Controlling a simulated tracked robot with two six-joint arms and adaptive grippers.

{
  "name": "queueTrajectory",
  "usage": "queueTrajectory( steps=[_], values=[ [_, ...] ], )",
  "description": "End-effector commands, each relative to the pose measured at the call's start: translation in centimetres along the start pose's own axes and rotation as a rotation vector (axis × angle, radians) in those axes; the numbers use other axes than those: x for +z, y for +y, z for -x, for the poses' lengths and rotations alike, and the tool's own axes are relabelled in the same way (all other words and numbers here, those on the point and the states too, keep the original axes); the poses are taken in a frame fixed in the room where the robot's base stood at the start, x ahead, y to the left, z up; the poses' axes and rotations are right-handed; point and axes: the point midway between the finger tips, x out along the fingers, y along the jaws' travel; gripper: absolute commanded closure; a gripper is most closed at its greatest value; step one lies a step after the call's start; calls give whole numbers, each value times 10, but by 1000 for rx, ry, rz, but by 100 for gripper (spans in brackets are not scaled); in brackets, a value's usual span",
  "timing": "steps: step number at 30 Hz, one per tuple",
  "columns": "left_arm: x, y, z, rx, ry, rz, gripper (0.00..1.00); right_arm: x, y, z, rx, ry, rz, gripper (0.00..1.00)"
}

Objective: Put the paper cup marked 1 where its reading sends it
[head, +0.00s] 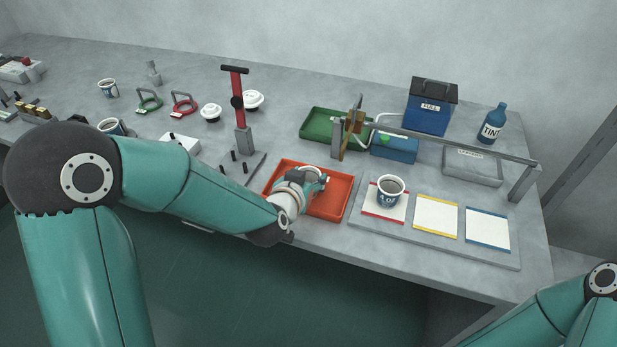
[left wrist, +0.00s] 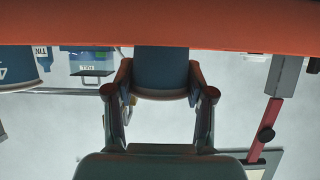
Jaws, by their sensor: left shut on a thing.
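My left gripper (head: 312,178) is low over the orange tray (head: 345,205). In the left wrist view its two fingers are closed on the sides of a dark blue paper cup (left wrist: 160,68). The picture there is upside down, and the orange tray (left wrist: 160,28) hides part of the cup. I cannot tell whether the cup touches the tray floor, and no number shows on it. Another filled paper cup (head: 389,190) stands upright on the red-edged white card (head: 377,210); its mark is too small to read surely. My right gripper is out of view.
Yellow-edged (head: 436,216) and blue-edged (head: 487,229) cards are bare. Behind stand a green tray (head: 318,119), a metal rail (head: 465,148), a grey box (head: 472,168), a blue "FULL" bin (head: 430,108) and a "TINT" bottle (head: 493,124). A red-handled press (head: 240,115) stands left of the tray.

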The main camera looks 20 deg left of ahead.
Motion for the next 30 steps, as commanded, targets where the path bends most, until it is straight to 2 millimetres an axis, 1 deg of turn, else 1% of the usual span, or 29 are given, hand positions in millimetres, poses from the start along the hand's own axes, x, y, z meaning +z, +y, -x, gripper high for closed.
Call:
queueTrajectory(
  steps=[2, 3, 7, 20, 23, 26, 30],
  values=[
    [2, 0, -1, 0, 0, 0, 63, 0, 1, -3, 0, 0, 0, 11],
    [2, 0, -1, 0, 0, 0, 43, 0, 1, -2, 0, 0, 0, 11],
    [1, 0, 0, 0, 0, 0, 21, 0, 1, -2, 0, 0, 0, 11],
    [-1, 0, 2, 0, 0, 0, 21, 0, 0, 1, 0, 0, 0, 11],
    [-1, 0, 12, 1, 1, -1, 21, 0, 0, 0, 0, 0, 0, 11],
    [-1, 0, 28, 0, 1, -1, 21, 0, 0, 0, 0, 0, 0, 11],
    [-2, 0, 59, 1, 3, 0, 21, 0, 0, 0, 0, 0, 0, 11]
  ],
)
